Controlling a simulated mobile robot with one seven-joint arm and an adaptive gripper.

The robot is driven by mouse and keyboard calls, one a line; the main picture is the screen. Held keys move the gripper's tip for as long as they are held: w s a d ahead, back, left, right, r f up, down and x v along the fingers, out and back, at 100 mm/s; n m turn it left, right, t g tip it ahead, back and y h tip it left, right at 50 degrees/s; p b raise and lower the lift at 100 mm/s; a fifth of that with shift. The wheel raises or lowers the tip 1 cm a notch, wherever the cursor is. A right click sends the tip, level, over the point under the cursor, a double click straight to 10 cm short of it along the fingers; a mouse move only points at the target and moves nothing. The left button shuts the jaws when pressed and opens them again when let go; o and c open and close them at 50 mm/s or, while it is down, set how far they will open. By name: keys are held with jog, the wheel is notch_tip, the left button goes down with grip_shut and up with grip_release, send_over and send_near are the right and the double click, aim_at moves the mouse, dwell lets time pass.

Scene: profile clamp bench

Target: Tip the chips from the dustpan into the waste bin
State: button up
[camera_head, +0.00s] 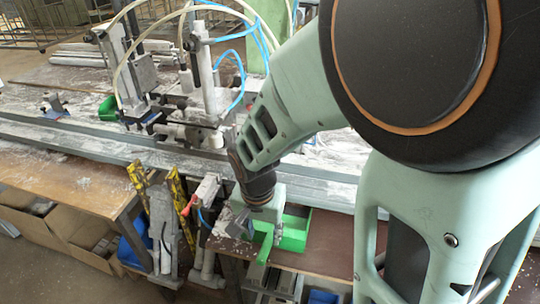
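My arm comes down from the right, and its dark wrist ends over the brown board at the front of the bench. My gripper (257,197) is small here, and I cannot make out its fingers or whether they are open. A bright green open tray-like thing (294,234) sits on the board just right of and behind the pale green block under my wrist. It may be the dustpan, but I cannot tell for sure. Whether my gripper touches it is unclear. I see no chips that I can single out and no certain waste bin.
A blue container (131,241) stands low beside cardboard boxes (86,240) under the left bench. Yellow-black levers (178,197) and a clamp (206,192) stand left of my wrist. Long grey profiles (77,142) cross the bench behind. My arm hides the right side.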

aim_at(265, 248)
jog(key=shift+s+f, duration=0.1)
dwell(0.3)
jog(key=f+b, duration=0.2)
jog(key=f, duration=0.1)
jog(key=w+f+b, duration=0.1)
jog(key=f+b, duration=0.4)
jog(key=f, duration=0.1)
jog(key=shift+w+d+b, duration=0.15)
jog(key=shift+b, duration=0.2)
jog(key=shift+r, duration=0.1)
grip_shut()
jog(key=shift+r, duration=0.1)
